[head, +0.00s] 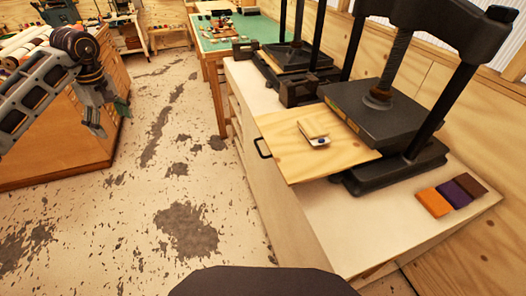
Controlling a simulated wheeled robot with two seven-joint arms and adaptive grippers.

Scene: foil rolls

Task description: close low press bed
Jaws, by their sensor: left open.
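The near black press (378,108) stands on the pale bench at the right. Its wooden bed (300,165) sticks out to the left from under the dark platen, past the bench's left edge. A black handle (262,148) is at the bed's left end. A small wooden block (314,129) and a small pale metallic piece (317,142) lie on the bed. My left gripper (95,122) hangs at the far left, open and empty, well away from the bed. My right gripper is out of view.
A second black press (293,56) stands behind the near one. Orange, purple and brown blocks (433,202) lie on the bench's right. A wooden cabinet (60,150) is at the left, a green-topped table (240,35) at the back. The stained floor between is clear.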

